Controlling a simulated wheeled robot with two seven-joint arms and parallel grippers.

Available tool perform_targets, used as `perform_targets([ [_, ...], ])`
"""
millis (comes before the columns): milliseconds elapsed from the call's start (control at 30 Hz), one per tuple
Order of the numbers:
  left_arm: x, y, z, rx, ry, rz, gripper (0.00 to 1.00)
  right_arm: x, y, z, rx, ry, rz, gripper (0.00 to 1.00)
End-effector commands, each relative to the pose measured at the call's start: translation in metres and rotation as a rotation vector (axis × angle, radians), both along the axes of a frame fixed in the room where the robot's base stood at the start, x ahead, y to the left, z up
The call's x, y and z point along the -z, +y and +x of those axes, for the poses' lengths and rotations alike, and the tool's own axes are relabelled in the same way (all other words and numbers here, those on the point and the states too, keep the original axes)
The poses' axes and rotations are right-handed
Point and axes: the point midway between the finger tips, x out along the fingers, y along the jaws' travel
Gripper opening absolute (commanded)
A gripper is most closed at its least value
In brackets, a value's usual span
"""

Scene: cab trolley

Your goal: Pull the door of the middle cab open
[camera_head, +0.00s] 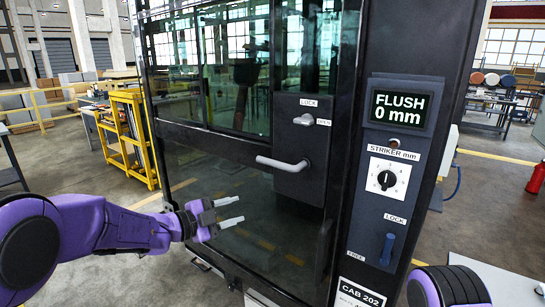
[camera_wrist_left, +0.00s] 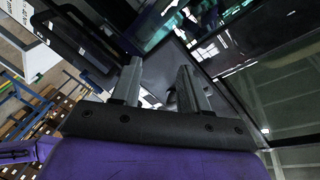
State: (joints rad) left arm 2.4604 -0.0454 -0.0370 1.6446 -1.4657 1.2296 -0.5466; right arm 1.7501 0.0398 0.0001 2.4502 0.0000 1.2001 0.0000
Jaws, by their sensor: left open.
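The cab door (camera_head: 235,165) is a dark frame with glass panes and fills the middle of the head view. It looks shut against the post on its right. A grey lever handle (camera_head: 283,164) sticks out from the black lock plate (camera_head: 300,140), with a small lock lever (camera_head: 312,120) above it. My left gripper (camera_head: 230,211) is open and empty in front of the lower glass, left of and below the handle. In the left wrist view the fingers (camera_wrist_left: 158,85) are apart with nothing held between them. My right gripper is not in view.
The post carries a display (camera_head: 400,108) reading FLUSH 0 mm, a striker dial (camera_head: 386,179) and a blue lock lever (camera_head: 388,247). Its label reads CAB 202. A yellow rack (camera_head: 128,135) stands at the left. Open floor lies left of the door.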

Motion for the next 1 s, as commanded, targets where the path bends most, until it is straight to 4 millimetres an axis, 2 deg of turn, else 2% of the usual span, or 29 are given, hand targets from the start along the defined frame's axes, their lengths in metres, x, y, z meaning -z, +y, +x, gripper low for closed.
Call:
perform_targets([
  [33, -0.055, -0.007, 0.002, 0.069, -0.131, 0.097, 0.44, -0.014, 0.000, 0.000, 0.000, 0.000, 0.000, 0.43],
  [100, -0.098, -0.013, 0.001, 0.145, -0.272, 0.220, 0.44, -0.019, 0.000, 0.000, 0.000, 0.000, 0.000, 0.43],
  [167, -0.120, -0.016, -0.002, 0.185, -0.349, 0.293, 0.44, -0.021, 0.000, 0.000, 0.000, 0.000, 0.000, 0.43],
  [233, -0.132, -0.019, -0.002, 0.208, -0.395, 0.340, 0.44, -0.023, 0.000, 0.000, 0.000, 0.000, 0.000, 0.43],
  [367, -0.133, -0.034, 0.006, 0.218, -0.406, 0.354, 0.44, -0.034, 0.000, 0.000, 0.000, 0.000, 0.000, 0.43],
  [700, -0.120, -0.094, 0.042, 0.215, -0.402, 0.350, 0.44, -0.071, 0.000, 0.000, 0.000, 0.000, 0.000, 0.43],
  [833, -0.116, -0.104, 0.049, 0.212, -0.401, 0.348, 0.44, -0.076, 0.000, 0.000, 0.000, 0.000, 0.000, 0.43],
  [1000, -0.113, -0.106, 0.050, 0.212, -0.401, 0.349, 0.44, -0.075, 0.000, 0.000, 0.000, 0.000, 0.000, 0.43],
])
